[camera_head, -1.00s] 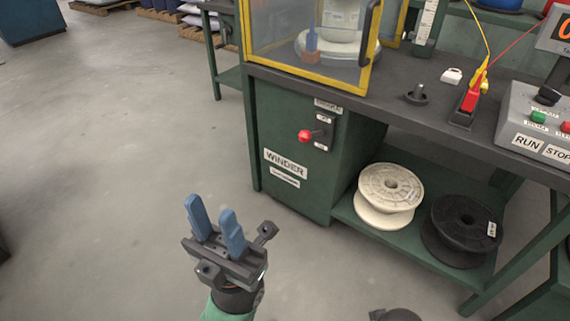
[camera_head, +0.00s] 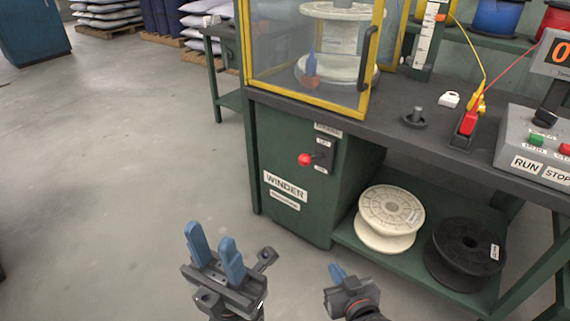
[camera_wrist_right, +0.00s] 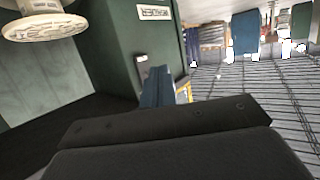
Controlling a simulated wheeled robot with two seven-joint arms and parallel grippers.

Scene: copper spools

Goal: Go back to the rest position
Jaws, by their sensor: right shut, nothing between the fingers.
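My left gripper (camera_head: 214,252) is at the lower middle of the head view, in front of the winder bench. Its two blue fingers are apart, with nothing between them. My right gripper (camera_head: 337,272) is to its right, low in front of the bench's lower shelf. Its blue fingers are together and empty; they also show in the right wrist view (camera_wrist_right: 157,86). Neither gripper touches anything.
The green winder bench (camera_head: 290,160) has a yellow-framed guard (camera_head: 300,95) on top and a red-knobbed switch (camera_head: 306,159) on its front. A white spool (camera_head: 391,210) and a black spool (camera_head: 466,245) stand on the lower shelf (camera_head: 350,238). The floor (camera_head: 120,180) at left is clear.

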